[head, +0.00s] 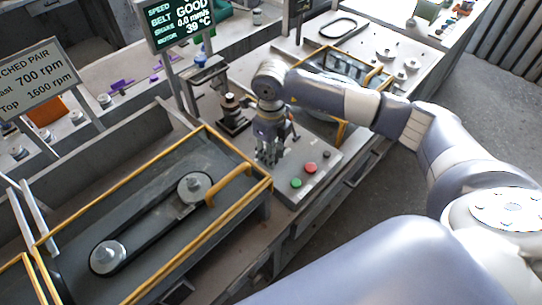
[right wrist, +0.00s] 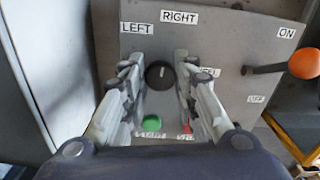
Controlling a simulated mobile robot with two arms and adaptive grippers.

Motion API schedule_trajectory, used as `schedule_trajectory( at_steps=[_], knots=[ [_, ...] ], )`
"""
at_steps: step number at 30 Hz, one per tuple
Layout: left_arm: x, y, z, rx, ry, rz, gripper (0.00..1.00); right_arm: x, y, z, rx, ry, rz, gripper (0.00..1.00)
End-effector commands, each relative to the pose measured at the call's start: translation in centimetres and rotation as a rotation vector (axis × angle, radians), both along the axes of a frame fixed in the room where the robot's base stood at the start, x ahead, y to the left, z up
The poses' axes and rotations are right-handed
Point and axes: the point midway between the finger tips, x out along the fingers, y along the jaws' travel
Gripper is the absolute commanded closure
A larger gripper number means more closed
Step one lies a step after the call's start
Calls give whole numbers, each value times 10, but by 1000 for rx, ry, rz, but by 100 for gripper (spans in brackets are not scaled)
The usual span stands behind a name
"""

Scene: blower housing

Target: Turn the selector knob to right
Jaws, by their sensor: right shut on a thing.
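The selector knob (right wrist: 159,79) is a round black dial with a white pointer mark on the grey control panel (right wrist: 225,40). Its mark points roughly up in the right wrist view, toward the space between the LEFT label (right wrist: 137,28) and the RIGHT label (right wrist: 179,17); the exact setting is hard to tell. My right gripper (right wrist: 157,65) is shut on the knob, one finger on each side. In the head view, my right gripper (head: 268,158) points down at the panel and hides the knob. My left gripper is not in view.
A green button (head: 296,183) and a red button (head: 310,168) sit close to my fingers. An orange-tipped lever (right wrist: 303,63) stands to the right, by ON and OFF labels. A belt drive (head: 150,225) with yellow rails lies left of the panel. A display (head: 178,22) reads GOOD.

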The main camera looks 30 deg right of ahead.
Motion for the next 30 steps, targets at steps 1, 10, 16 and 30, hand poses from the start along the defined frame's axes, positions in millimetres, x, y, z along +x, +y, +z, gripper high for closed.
schedule_trajectory(
  at_steps=[1,10,16,30],
  knots=[
    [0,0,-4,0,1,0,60,1,0,-1,0,-2,-27,97],
    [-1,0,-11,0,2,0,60,1,-1,0,0,-3,-137,97],
    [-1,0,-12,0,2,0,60,1,-1,1,0,-3,-159,97],
    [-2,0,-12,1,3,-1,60,1,-1,1,0,-3,-160,53]
  ],
)
